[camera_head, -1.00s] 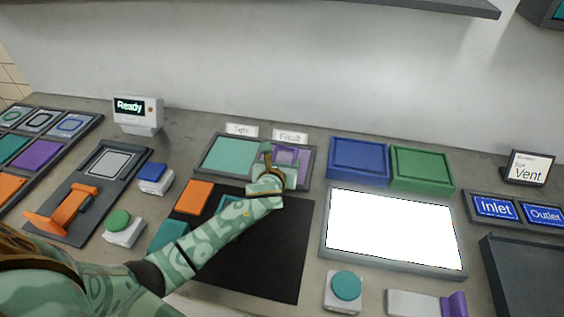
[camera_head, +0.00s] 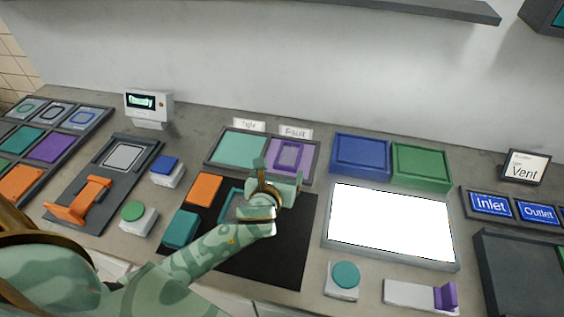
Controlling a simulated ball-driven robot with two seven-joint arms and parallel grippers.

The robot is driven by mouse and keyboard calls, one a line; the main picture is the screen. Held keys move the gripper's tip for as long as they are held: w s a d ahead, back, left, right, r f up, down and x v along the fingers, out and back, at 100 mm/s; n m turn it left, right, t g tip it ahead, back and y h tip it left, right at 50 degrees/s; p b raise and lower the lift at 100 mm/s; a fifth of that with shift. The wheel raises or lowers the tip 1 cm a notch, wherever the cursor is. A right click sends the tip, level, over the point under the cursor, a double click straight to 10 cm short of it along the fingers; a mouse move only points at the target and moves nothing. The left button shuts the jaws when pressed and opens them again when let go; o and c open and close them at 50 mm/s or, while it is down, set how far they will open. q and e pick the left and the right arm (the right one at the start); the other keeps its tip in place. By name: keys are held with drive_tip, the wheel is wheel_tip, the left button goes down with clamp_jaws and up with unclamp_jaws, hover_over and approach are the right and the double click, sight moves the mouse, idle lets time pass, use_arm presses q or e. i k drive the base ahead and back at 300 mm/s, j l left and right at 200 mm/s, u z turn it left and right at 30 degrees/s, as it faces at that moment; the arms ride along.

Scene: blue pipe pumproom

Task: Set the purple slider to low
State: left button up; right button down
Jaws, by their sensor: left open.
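The purple slider (camera_head: 446,296) is an upright purple tab on a pale grey track (camera_head: 408,293) at the bottom right. The tab stands at the right end of the track. My left gripper (camera_head: 278,176) is open and empty. It is over the top of the black mat, just in front of a purple square frame (camera_head: 288,156), and well up and left of the slider. My right gripper is not in view.
A bright white panel (camera_head: 391,224) lies between my left gripper and the slider. A teal round button (camera_head: 345,277) stands left of the track. A dark tray (camera_head: 510,265) is to its right. Blue (camera_head: 360,158) and green (camera_head: 421,165) boxes stand behind the panel.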

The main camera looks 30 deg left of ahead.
sight(445, 298)
drive_tip(key=z, duration=0.8)
